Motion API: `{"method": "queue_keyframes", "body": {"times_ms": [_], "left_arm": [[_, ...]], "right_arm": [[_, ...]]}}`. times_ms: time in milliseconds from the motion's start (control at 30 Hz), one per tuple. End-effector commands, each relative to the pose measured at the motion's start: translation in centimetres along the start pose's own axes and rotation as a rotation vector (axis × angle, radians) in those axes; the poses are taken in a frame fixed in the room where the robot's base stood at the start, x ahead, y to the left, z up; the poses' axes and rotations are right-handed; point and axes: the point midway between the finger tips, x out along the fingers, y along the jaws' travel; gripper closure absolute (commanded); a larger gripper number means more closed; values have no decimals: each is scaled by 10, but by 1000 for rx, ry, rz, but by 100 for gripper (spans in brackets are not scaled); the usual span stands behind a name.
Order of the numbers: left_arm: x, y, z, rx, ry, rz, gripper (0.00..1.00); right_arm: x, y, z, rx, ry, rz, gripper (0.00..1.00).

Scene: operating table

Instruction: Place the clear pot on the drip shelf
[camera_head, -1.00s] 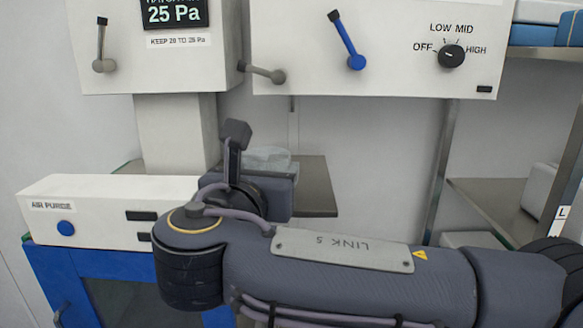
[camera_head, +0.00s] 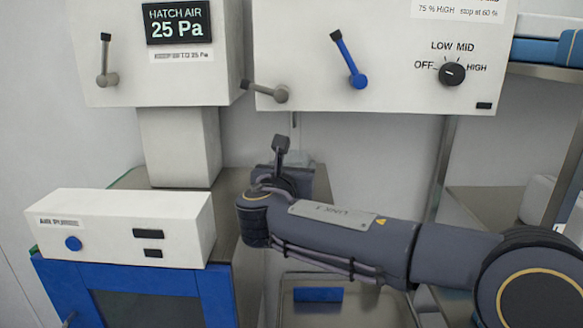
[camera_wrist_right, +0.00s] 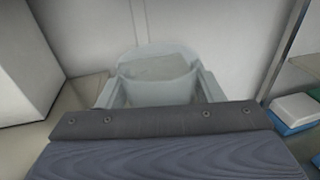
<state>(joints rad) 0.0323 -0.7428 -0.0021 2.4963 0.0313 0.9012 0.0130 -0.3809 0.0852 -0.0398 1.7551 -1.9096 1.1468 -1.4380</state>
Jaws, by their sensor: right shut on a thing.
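The clear pot (camera_wrist_right: 158,68) is a pale, see-through vessel in the right wrist view. It sits between the two pale fingers of my right gripper (camera_wrist_right: 158,92), which is shut on it. In the head view only a bit of the pot (camera_head: 293,157) shows behind my right wrist, and the fingertips are hidden. A grey metal shelf (camera_head: 322,186), perhaps the drip shelf, lies behind and below the wrist. I cannot tell whether the pot touches it. My left gripper is not in view.
White control boxes with levers (camera_head: 350,70) and a knob (camera_head: 452,74) hang above. A white box (camera_head: 115,228) on a blue-framed cabinet (camera_head: 222,298) stands left. A tray (camera_head: 392,310) with a blue block (camera_head: 318,294) lies below my arm. Shelving stands right.

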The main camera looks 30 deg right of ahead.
Motion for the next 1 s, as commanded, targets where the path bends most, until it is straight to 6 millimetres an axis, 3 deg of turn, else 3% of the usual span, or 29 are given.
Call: {"method": "queue_keyframes", "body": {"times_ms": [467, 500, 633, 1000], "left_arm": [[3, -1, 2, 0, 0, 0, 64], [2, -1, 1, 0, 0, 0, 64], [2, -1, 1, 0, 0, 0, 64], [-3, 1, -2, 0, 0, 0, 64]], "right_arm": [[1, 0, -12, 1, -1, -1, 66], [1, 0, -10, 1, 0, -1, 36], [1, 0, -10, 1, 0, 0, 19], [0, 0, -3, 1, -1, 0, 17]]}}
